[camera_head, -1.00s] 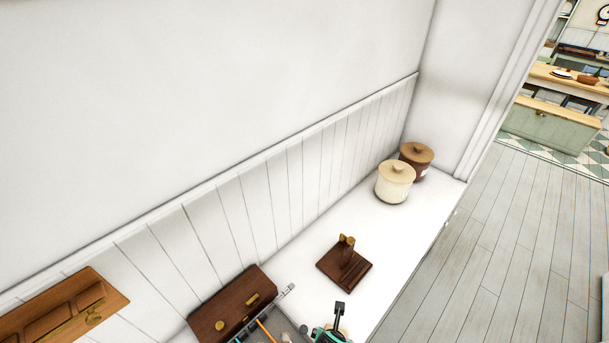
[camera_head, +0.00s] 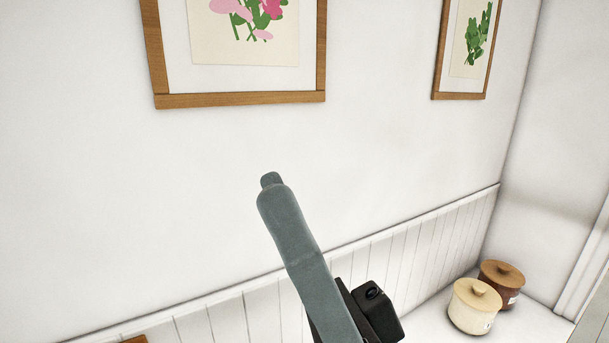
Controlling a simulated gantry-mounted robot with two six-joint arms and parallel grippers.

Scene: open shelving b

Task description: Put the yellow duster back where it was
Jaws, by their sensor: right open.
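The yellow duster is not visible in this view. My right gripper (camera_head: 272,182) shows close up as a long grey-blue part rising from the bottom middle, tilted to the left, with a narrow stub at its top. A black block (camera_head: 376,308) with a small round lens sits at its lower right. The gripper is open, and I see nothing held in it. It stands in front of the white wall, and its lower end is cut off by the frame edge. My left gripper is out of view.
A cream pot (camera_head: 470,312) and a brown pot (camera_head: 508,292), both with wooden lids, stand on the white shelf (camera_head: 541,325) at the lower right. Two framed flower pictures (camera_head: 240,99) (camera_head: 458,95) hang on the wall. A sliver of wood shows at the bottom left.

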